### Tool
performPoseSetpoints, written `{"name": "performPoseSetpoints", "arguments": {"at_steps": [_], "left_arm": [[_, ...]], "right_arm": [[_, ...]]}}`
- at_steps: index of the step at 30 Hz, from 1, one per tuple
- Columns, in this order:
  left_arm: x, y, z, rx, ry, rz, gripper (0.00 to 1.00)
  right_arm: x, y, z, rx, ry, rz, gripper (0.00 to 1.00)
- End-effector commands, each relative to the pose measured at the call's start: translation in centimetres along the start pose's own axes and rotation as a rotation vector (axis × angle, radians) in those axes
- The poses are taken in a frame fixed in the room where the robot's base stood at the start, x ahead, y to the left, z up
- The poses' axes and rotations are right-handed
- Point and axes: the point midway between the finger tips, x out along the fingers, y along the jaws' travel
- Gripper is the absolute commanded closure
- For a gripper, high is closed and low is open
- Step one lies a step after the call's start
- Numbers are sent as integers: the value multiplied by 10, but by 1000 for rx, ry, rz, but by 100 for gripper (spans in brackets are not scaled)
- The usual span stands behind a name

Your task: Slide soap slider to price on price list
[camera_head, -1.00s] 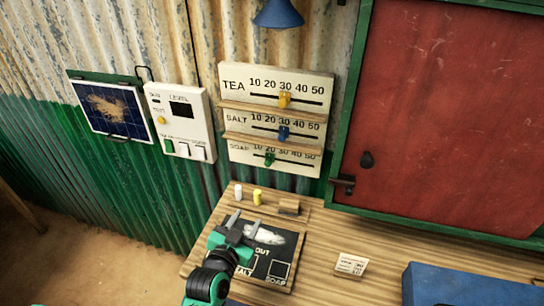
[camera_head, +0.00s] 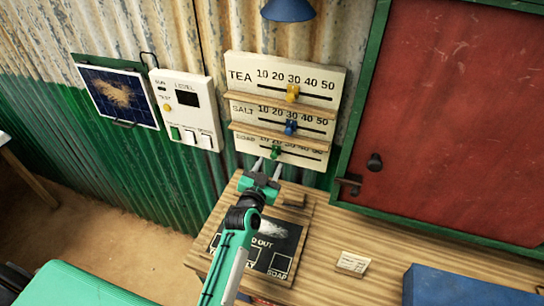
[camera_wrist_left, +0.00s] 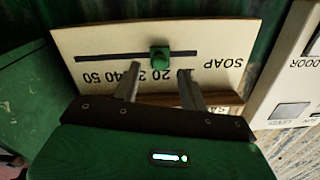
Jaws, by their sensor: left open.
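The price board (camera_head: 333,75) on the wall carries TEA, SALT and SOAP rows. The green soap slider (camera_head: 276,152) sits on the lowest track, at about 20; it also shows in the left wrist view (camera_wrist_left: 159,55). My left gripper (camera_head: 267,165) is open just below and in front of the SOAP row. In the left wrist view its two fingers (camera_wrist_left: 158,80) point at the board, one to each side of the slider, with a gap to it. The fingers hide some numbers. My right gripper is out of view.
The yellow tea slider (camera_head: 292,93) and blue salt slider (camera_head: 290,127) sit above, with wooden ledges between rows. A white switch panel (camera_head: 187,108) is left of the board. The red shutter (camera_head: 455,120) is right. A blue box (camera_head: 470,285) is on the counter.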

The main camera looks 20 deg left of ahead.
Motion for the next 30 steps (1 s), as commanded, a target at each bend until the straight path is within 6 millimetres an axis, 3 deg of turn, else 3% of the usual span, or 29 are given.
{"name": "performPoseSetpoints", "arguments": {"at_steps": [7,13,19,26,30], "left_arm": [[28,-1,-1,0,0,0,57],[34,0,0,1,0,0,57],[34,0,0,1,0,0,57],[34,0,0,1,-1,0,100],[34,0,0,1,-1,0,100]], "right_arm": [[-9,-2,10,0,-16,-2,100],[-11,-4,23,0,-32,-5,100],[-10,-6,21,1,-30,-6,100],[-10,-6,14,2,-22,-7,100],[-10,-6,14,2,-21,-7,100]]}}
